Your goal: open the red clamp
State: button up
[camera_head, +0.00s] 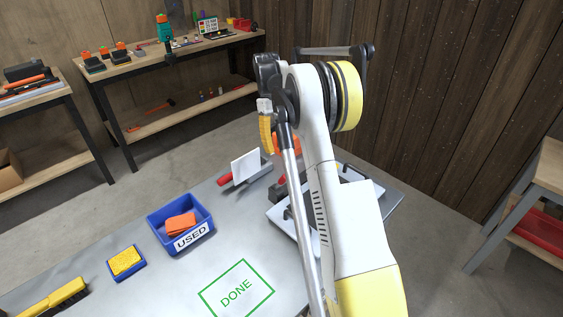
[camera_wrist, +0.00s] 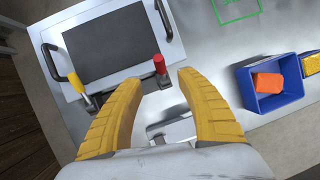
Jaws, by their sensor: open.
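The red clamp (camera_wrist: 160,65) has a red-tipped handle and a dark base at the edge of a white-framed plate (camera_wrist: 78,48) with a dark panel. In the wrist view, my gripper (camera_wrist: 158,80) is open and empty. Its yellow fingers lie on either side of the red clamp's line, with the red tip showing just beyond the gap. Whether the fingers reach its height is unclear. In the head view, my arm hides most of the plate and the clamp. One yellow finger of my gripper (camera_head: 266,134) shows there.
A yellow-handled clamp (camera_wrist: 77,84) sits at the plate's left, close to my left finger. Black bar handles (camera_wrist: 163,18) flank the plate. A blue USED bin (camera_head: 163,243) holds an orange block. A white upright card (camera_head: 245,164) stands nearby. The green DONE square (camera_head: 209,301) is clear.

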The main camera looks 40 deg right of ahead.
jog(key=shift+w+d+r, duration=0.1)
jog(key=shift+w+r, duration=0.1)
jog(key=shift+r, duration=0.35)
jog(key=shift+c, duration=0.6)
